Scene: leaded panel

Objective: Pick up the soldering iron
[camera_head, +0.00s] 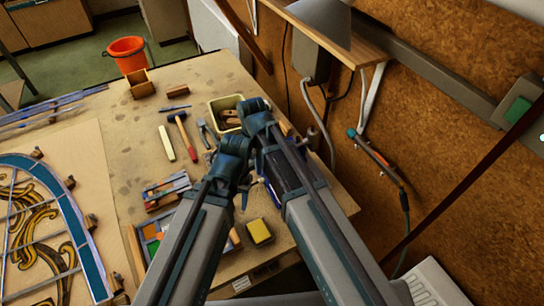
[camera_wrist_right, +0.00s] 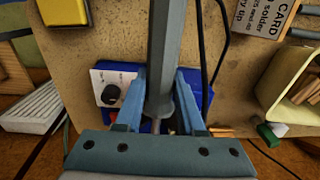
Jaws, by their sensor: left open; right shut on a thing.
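The soldering iron shows in the right wrist view as a blue-grey handle (camera_wrist_right: 164,45), with a narrower metal part towards the palm. My right gripper (camera_wrist_right: 162,82) is shut on it, one blue finger at each side. Its tip is hidden. Beneath is the blue soldering station (camera_wrist_right: 113,88) with a white face and black dial. In the head view the right arm mostly hides the iron and station. My left gripper (camera_head: 243,190) is open, low over the table beside the right arm; its fingers are hard to make out.
A yellow sponge (camera_head: 258,231) lies near the front table edge. A pale tray (camera_head: 218,108) holds wooden items. A hammer (camera_head: 184,132) lies left of it. The leaded panel (camera_head: 50,225) covers the left of the table (camera_head: 120,170). A cork wall (camera_head: 450,150) stands at right.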

